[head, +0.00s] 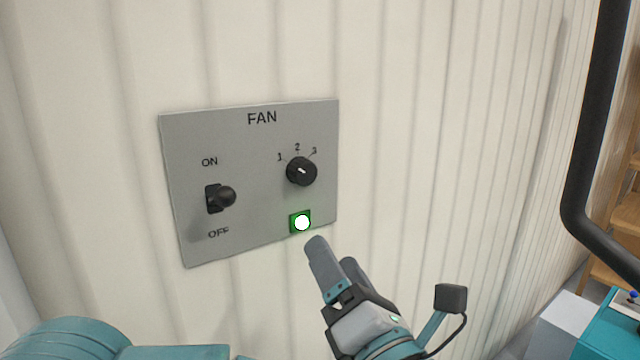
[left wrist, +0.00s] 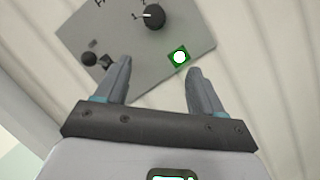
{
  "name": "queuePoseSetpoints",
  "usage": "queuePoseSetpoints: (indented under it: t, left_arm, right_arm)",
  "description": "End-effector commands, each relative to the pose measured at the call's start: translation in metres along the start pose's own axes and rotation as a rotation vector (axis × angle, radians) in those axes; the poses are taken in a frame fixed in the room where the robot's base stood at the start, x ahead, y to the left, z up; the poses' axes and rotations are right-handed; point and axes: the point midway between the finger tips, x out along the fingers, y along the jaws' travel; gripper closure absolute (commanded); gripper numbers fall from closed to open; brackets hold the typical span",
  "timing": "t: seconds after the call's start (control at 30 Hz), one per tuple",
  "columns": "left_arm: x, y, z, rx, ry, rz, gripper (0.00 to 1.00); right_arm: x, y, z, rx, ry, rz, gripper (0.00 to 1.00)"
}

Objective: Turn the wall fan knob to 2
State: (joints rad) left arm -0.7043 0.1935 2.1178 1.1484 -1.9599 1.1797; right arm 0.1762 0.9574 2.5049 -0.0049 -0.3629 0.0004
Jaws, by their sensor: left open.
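The fan knob (head: 301,171) is round and black, on a grey wall panel (head: 250,135) labelled FAN. Numbers 1, 2 and 3 run around its upper side. Its white mark points to the upper left, toward 1. The knob also shows at the top of the left wrist view (left wrist: 154,17), with its mark toward 1. My left gripper (head: 333,252) is open and empty, below the knob and near the panel's lower right edge. In the left wrist view its fingers (left wrist: 160,68) stand apart, with the knob beyond them. My right gripper is not in view.
A black toggle switch (head: 220,198) marked ON and OFF sits left of the knob. A lit green lamp (head: 301,222) is below the knob, close to my fingertips. The ribbed pale wall (head: 430,120) is bare to the right. A black pipe (head: 590,130) is at far right.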

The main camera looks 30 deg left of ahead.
Motion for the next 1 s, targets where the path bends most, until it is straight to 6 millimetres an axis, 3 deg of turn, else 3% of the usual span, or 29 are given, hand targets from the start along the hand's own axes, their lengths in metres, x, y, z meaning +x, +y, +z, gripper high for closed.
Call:
queuePoseSetpoints:
  t: [0.2,0.37,0.8,1.0]
  left_arm:
    - [-0.021,0.022,0.012,-0.09,-0.045,-0.029,0.32]
    - [-0.015,0.024,0.017,-0.097,-0.055,-0.033,0.32]
    - [0.086,0.021,0.024,-0.094,-0.054,-0.033,0.32]
    - [0.123,0.019,0.026,-0.095,-0.056,-0.034,0.32]
  right_arm:
    - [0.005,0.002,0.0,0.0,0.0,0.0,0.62]
    - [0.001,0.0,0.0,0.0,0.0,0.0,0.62]
    - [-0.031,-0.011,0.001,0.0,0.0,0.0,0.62]
    - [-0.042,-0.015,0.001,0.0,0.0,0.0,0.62]
